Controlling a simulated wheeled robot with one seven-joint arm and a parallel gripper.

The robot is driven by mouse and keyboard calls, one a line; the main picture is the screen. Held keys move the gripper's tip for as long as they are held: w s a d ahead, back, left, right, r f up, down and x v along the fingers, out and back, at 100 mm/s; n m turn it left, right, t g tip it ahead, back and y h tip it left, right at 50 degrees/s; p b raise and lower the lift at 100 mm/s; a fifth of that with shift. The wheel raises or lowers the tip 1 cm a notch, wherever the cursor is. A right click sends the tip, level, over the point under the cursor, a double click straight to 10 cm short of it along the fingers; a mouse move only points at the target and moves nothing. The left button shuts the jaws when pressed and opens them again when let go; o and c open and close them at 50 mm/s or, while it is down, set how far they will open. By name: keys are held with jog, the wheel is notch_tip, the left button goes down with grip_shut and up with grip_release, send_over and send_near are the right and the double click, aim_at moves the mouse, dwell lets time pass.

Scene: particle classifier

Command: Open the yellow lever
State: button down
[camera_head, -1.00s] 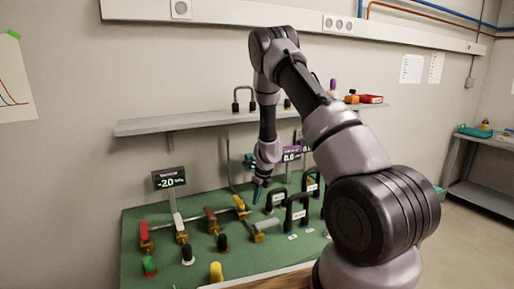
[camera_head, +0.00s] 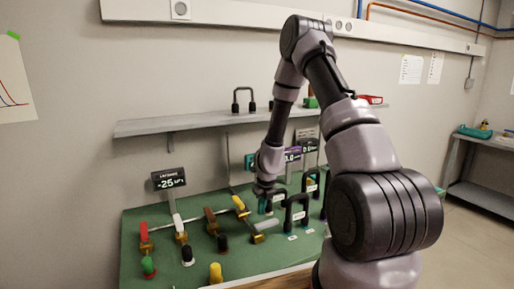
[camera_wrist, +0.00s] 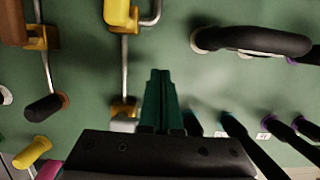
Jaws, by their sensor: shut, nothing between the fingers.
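The yellow lever (camera_head: 240,205) stands on a brass valve at the back of the green board, right of the red, white and brown levers.
A brass valve with a grey handle (camera_head: 265,226) is just below my gripper. Black looped handles (camera_head: 297,210) stand to its right. The red lever (camera_head: 144,233), white lever (camera_head: 179,224) and brown lever (camera_head: 210,218) are to the left. A small display (camera_head: 168,179) stands behind them.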

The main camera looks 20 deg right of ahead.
jog(key=s+a+r+n+y, duration=0.1)
jog(key=s+r+n, duration=0.1)
jog(key=r, duration=0.7)
jog(key=s+a+r+n+t+y, duration=0.1)
jog(key=s+r+n, duration=0.1)
jog(key=r+n, duration=0.3)
jog(key=s+a+r+n+y, duration=0.1)
jog(key=s+r+n, duration=0.1)
jog(key=r, duration=1.1)
jog(key=shift+s+a+r+n, duration=0.3)
jog(key=shift+a+n, duration=0.05)
jog(key=shift+n, duration=0.55)
jog(key=shift+t, duration=0.3)
jog(key=s+d+r+n+t+h, duration=0.1)
jog(key=s+d+r+n+t, duration=0.1)
jog(key=s+r+n, duration=1.5)
jog(key=s+n, duration=0.2)
jog(key=s, duration=0.1)
jog(key=shift+d+r+t+h, duration=0.15)
jog(key=shift+d+t+h, duration=0.15)
jog(key=shift+t, duration=0.1)
